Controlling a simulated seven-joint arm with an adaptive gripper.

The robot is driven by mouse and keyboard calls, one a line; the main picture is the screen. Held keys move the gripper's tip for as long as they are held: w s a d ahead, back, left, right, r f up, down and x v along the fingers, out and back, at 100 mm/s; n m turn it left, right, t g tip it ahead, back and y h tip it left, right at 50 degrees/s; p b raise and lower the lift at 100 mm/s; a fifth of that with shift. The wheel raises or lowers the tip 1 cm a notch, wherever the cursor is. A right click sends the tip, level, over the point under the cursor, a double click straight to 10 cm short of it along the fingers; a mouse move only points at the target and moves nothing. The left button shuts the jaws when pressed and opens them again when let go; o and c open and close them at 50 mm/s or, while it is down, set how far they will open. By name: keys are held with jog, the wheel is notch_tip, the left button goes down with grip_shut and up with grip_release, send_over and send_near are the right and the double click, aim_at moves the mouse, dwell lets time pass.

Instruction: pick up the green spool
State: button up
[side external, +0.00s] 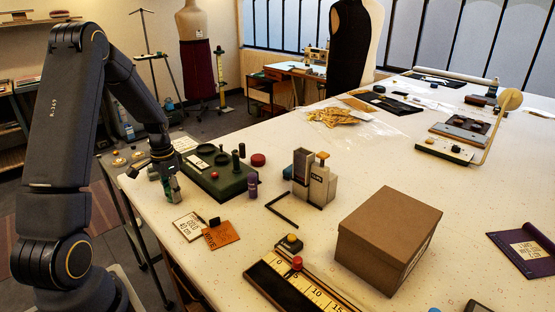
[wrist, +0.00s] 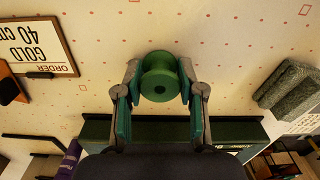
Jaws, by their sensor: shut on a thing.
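In the side view, my gripper (side external: 172,190) points down at the left part of the table, left of the dark green stand (side external: 232,187). The spool is hard to make out there, against the teal finger pads. I cannot tell whether the spool touches the table.
A white order card (side external: 187,226) and an orange card (side external: 222,236) lie in front of the green stand. A purple bottle-like thing (side external: 252,185), a grey device (side external: 318,186) and a brown box (side external: 390,235) stand further right. The table's left edge is close to my gripper.

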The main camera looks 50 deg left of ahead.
jog(key=shift+c, duration=0.8)
